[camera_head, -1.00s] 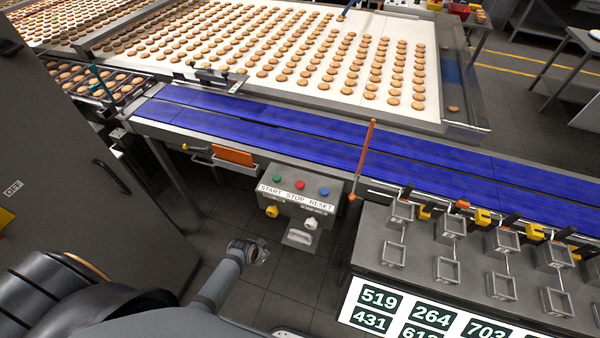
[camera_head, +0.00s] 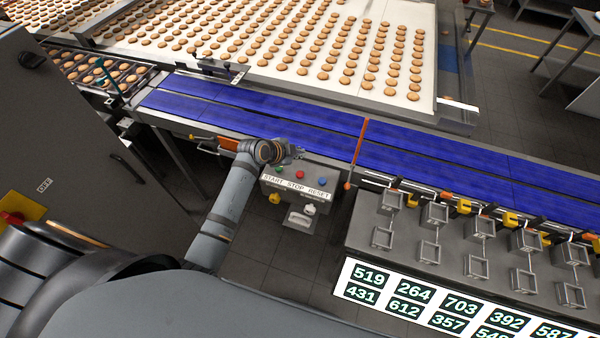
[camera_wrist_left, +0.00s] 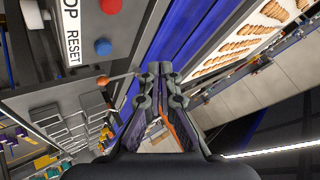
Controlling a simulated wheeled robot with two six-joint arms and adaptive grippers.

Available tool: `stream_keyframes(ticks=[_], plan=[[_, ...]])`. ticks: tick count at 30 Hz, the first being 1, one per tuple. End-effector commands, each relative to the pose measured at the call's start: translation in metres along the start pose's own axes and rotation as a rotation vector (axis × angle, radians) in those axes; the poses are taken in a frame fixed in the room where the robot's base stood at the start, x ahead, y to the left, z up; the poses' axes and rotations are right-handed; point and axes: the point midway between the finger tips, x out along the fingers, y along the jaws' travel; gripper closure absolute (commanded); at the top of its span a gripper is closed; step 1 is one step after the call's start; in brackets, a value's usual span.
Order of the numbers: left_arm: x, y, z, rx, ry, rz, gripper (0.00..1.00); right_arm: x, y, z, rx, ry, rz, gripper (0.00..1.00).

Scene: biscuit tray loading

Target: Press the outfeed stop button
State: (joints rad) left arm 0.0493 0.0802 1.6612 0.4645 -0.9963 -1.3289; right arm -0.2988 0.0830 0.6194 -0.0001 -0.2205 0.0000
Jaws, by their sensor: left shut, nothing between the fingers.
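The control box (camera_head: 313,175) hangs below the blue conveyor. Its label reads START STOP RESET. Above the label sit a green button (camera_head: 279,168), a red button (camera_head: 300,174) over the word STOP, and a blue button (camera_head: 322,181). My left gripper (camera_head: 298,153) is shut and empty, just behind and above the green and red buttons, apart from them as far as I can tell. In the left wrist view the shut fingers (camera_wrist_left: 160,68) point along the blue belt, with the red button (camera_wrist_left: 111,6) and blue button (camera_wrist_left: 103,47) to their upper left. My right gripper is not in view.
The blue conveyor (camera_head: 420,165) runs behind the box. An orange rod (camera_head: 358,145) stands right of it. A grey bench (camera_head: 375,240) with small square frames and a number board (camera_head: 400,309) lie to the right. A dark cabinet (camera_head: 70,130) stands left.

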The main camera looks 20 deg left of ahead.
Motion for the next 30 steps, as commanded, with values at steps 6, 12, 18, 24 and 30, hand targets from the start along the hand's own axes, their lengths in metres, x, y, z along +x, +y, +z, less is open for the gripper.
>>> stream_keyframes(ticks=[6, 12, 18, 24, 30], plan=[[0.002, 0.002, 0.002, -0.001, -0.001, 0.001, 1.0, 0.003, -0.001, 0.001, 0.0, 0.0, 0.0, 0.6], [0.014, 0.011, 0.011, -0.002, -0.002, 0.001, 1.0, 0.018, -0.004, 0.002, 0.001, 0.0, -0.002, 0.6], [0.034, 0.026, 0.025, -0.003, -0.002, 0.001, 1.0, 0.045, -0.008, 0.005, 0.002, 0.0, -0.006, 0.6], [0.053, 0.04, 0.04, -0.003, -0.003, 0.002, 1.0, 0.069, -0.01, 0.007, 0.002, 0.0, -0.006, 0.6], [0.062, 0.046, 0.046, -0.003, -0.002, 0.0, 1.0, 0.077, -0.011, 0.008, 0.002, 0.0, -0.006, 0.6]])
